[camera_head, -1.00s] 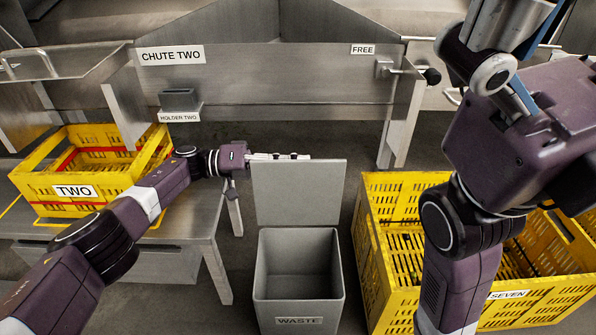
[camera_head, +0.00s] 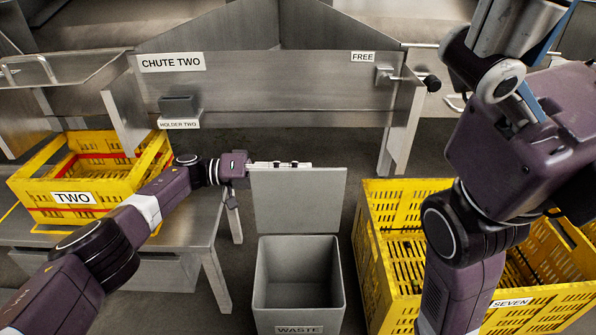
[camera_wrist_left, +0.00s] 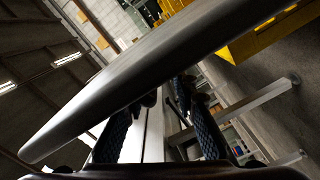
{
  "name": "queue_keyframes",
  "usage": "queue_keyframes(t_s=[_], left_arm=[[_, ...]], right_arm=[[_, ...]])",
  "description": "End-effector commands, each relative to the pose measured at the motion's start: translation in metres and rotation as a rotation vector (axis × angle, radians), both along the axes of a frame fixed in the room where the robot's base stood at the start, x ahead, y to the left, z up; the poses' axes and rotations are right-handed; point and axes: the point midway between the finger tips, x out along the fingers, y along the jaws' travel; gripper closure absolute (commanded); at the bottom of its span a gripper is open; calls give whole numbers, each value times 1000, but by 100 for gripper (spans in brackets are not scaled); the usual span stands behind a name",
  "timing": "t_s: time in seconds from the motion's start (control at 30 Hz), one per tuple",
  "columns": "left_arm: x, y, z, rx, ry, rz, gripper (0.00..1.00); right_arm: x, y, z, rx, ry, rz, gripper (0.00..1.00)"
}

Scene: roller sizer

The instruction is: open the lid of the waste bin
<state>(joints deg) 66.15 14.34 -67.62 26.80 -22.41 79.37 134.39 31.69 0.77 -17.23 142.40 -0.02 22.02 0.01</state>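The grey waste bin (camera_head: 299,325) stands on the floor at the bottom middle of the head view, its inside visible and empty. Its lid (camera_head: 298,203) stands upright at the back of the opening. My left gripper (camera_head: 300,165) is at the lid's top edge, fingers pointing right, mostly hidden behind the lid. In the left wrist view the lid (camera_wrist_left: 150,75) crosses close in front as a dark slab. The two dark fingers (camera_wrist_left: 160,135) are spread apart, with nothing clearly held between them.
A yellow crate marked TWO (camera_head: 73,198) sits on a metal stand (camera_head: 185,262) at left. A yellow crate marked SEVEN (camera_head: 380,270) stands close right of the bin. The steel chute (camera_head: 280,95) is behind the lid.

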Motion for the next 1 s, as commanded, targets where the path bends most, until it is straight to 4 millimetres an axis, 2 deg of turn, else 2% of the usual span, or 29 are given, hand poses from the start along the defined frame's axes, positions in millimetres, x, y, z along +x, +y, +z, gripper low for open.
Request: queue_keyframes(t_s=[0.3, 0.47, 0.57, 0.8, 1.0], left_arm=[[1, 0, 4, -3, -2, 1, 74], [1, 0, 15, -3, -4, -1, 74], [1, 1, 27, -3, -5, -1, 74], [0, 0, 72, -2, -5, -1, 74], [1, 0, 96, -1, -2, 0, 74]], right_arm=[[-1, -1, 0, 1, 0, -2, 0], [0, 0, 0, 0, 0, -1, 0], [0, 0, 0, 0, 0, -1, 0], [0, 0, 0, 0, 0, -1, 0], [0, 0, 0, 0, 0, -1, 0]])
